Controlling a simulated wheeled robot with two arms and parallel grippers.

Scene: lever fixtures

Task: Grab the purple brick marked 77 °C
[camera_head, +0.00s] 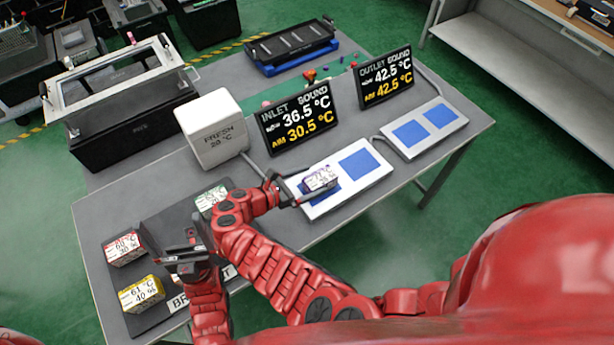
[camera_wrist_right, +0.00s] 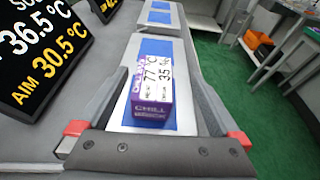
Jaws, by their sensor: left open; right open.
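The purple brick marked 77 °C (camera_head: 320,178) sits on the left blue square of the white inlet pad (camera_head: 318,209). In the right wrist view the brick (camera_wrist_right: 152,98) shows its purple front, marked CHILL, and a white top reading 77 °C. My right gripper (camera_head: 317,184) is open, with its fingers on either side of the brick. In the right wrist view both fingers show gaps to the brick. My left gripper (camera_head: 180,258) is open and empty over the dark tray (camera_head: 165,232) at the left.
A red-and-white brick (camera_head: 125,248), a yellow brick (camera_head: 142,294) and a green-and-white brick (camera_head: 212,200) are on the tray. A white FRESH box (camera_head: 212,130) and the inlet display (camera_head: 298,125) stand behind. The outlet display (camera_head: 386,77) and second pad (camera_head: 425,128) are at right.

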